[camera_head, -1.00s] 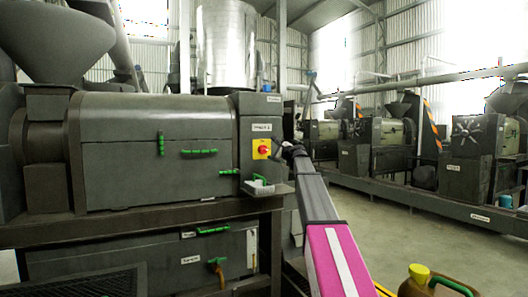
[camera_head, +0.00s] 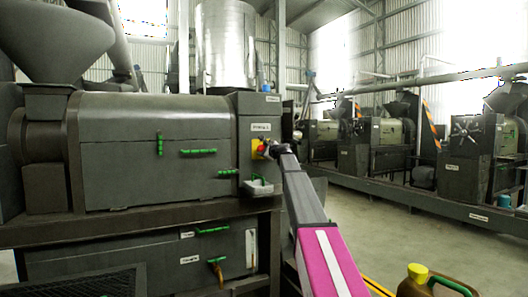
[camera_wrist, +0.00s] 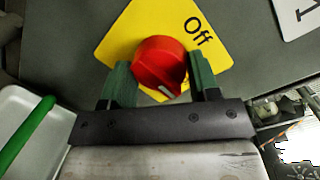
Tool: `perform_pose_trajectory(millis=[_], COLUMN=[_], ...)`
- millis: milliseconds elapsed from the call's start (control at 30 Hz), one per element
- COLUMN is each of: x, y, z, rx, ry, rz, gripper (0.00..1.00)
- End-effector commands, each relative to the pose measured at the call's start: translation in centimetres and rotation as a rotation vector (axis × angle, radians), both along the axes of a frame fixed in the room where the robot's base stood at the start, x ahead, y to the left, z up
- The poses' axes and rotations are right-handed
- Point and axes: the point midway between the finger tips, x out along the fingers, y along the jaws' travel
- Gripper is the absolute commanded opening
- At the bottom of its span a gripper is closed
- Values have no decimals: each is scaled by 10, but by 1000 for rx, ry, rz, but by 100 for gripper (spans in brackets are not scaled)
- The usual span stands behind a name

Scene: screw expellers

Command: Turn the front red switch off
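The red switch (camera_wrist: 160,64) is a round knob on a yellow plate (camera_wrist: 139,22) marked "Off" at its upper right in the wrist view. A white mark shows on the knob's lower edge. My gripper (camera_wrist: 159,62) has one green finger on each side of the knob, close to its sides. The fingers are apart, and I cannot tell whether they touch it. In the head view the red switch (camera_head: 261,147) and yellow plate (camera_head: 255,155) are partly hidden behind my gripper (camera_head: 270,150), at the right end of the near machine.
The near grey machine (camera_head: 150,120) fills the left, with green handles (camera_head: 198,151). A small tray (camera_head: 259,188) with a green handle juts out below the switch; it also shows in the wrist view (camera_wrist: 22,112). A jug with a yellow cap (camera_head: 418,272) stands at lower right.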

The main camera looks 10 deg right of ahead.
Motion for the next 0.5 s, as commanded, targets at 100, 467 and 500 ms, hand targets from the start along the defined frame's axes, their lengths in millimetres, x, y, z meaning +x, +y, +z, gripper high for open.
perform_pose_trajectory(millis=[100, 467, 500], x=[0, 0, -1], y=[0, 0, 0], z=[0, 0, 0], rx=[0, -50, -66], ry=[1, -15, -20], rz=[1, 1, 1], gripper=[31, 31, 31])
